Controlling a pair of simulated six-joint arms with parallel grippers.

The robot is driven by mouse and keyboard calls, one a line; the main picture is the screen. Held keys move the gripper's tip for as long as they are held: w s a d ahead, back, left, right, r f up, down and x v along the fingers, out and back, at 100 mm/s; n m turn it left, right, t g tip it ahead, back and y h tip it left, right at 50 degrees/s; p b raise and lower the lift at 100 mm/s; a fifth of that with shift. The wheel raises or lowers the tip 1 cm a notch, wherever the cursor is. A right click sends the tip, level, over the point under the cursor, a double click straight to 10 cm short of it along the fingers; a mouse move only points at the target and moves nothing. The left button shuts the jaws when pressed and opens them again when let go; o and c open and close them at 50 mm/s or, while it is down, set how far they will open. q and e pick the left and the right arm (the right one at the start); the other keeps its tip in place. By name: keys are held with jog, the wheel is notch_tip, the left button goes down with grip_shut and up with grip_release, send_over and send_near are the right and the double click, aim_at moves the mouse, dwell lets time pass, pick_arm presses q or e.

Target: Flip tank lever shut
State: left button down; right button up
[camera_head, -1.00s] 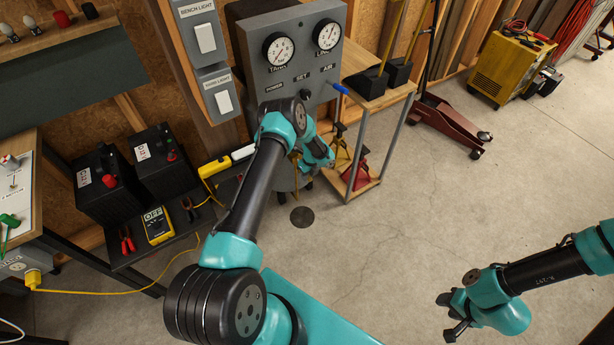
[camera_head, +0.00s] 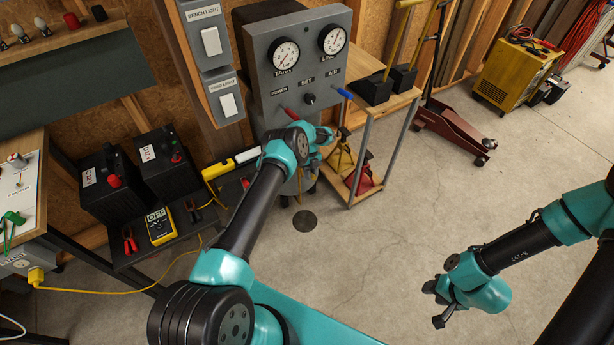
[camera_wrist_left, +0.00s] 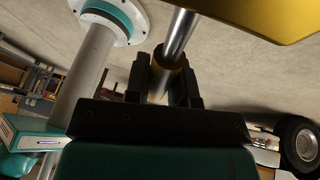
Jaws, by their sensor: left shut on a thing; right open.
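The grey panel (camera_head: 262,90) carries a gauge marked TANK (camera_head: 286,55) and a second gauge (camera_head: 333,39). A red handle (camera_head: 289,112) shows at the panel's lower left edge, and a blue handle (camera_head: 344,92) at its lower right. My left gripper (camera_head: 331,136) is below the panel, its fingers unclear there. In the left wrist view its fingers (camera_wrist_left: 163,72) are shut on a brass-coloured collar (camera_wrist_left: 169,77) on a shiny metal rod (camera_wrist_left: 181,34). I cannot tell whether this belongs to the tank lever. My right gripper (camera_head: 436,304) is open and empty over the floor.
A wooden-topped cart (camera_head: 378,105) stands right of the panel, with yellow and red stands below. A shelf with black batteries (camera_head: 103,185) and a yellow meter (camera_head: 160,226) is at left. A red floor jack (camera_head: 452,130) stands at right. The middle floor is clear.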

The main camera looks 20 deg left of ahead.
pick_arm(q)
jog(key=shift+r+h, duration=0.2)
jog(key=shift+h, duration=0.1)
jog(key=c, duration=1)
grip_release()
jog(key=shift+o, duration=0.2)
jog(key=shift+f, duration=0.1)
